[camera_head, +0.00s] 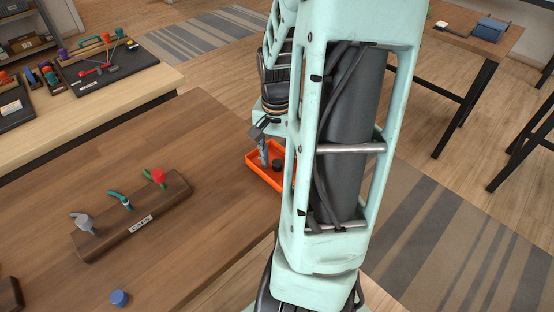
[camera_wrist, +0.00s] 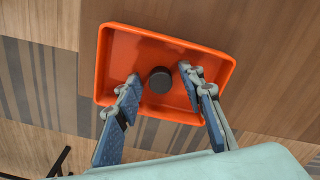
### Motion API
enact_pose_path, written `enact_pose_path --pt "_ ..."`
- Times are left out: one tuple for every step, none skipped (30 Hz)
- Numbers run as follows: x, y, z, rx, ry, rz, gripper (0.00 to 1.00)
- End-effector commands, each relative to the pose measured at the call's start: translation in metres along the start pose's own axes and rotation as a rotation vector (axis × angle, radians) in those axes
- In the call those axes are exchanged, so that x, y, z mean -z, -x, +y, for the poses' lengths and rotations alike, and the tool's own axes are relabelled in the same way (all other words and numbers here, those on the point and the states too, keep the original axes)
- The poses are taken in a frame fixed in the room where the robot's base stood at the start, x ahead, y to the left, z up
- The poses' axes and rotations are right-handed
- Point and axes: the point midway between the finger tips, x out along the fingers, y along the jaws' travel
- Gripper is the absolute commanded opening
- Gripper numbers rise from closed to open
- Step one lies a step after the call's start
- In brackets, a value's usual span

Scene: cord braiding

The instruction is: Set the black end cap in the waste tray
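The black end cap (camera_wrist: 160,80) lies inside the orange waste tray (camera_wrist: 165,41), near the middle of its floor in the wrist view. In the head view the black cap (camera_head: 277,164) shows in the orange tray (camera_head: 265,178), whose right part is hidden behind my arm. My gripper (camera_wrist: 160,73) is over the tray with a finger on each side of the cap. The fingers are open, with a visible gap between each finger and the cap. In the head view only part of my gripper (camera_head: 264,153) shows, over the tray.
A wooden rack (camera_head: 148,218) labelled CAPS holds grey, teal, and red and green pieces on the table (camera_head: 215,150). A blue cap (camera_head: 119,298) lies at the front. A side bench (camera_head: 100,113) with tools stands behind. The table between rack and tray is clear.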

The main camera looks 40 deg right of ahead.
Motion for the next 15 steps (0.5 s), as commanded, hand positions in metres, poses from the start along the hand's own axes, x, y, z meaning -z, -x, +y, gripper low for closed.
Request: enact_pose_path --pt "0.0 0.0 0.0 0.0 0.0 0.0 0.36" --pt "0.0 0.0 0.0 0.0 0.0 0.0 0.36" --pt "0.0 0.0 0.0 0.0 0.0 0.0 0.36" --pt "0.0 0.0 0.0 0.0 0.0 0.0 0.36" --pt "0.0 0.0 0.0 0.0 0.0 0.0 0.36" --pt "0.0 0.001 0.0 0.0 0.0 0.0 0.36" --pt "0.0 0.002 0.0 0.0 0.0 0.0 0.36" --pt "0.0 0.003 0.0 0.0 0.0 0.0 0.36" --pt "0.0 0.006 0.0 0.0 0.0 0.001 0.36" --pt "0.001 0.009 0.0 0.0 0.001 0.003 0.36" --pt "0.001 0.013 0.0 0.0 0.0 0.004 0.36" --pt "0.001 0.02 0.0 0.0 0.001 0.005 0.36" --pt "0.002 0.026 0.0 -0.001 0.001 0.006 0.36" --pt "0.002 0.033 0.0 0.0 0.0 0.007 0.36" --pt "0.001 0.042 -0.001 0.001 0.0 0.006 0.36"
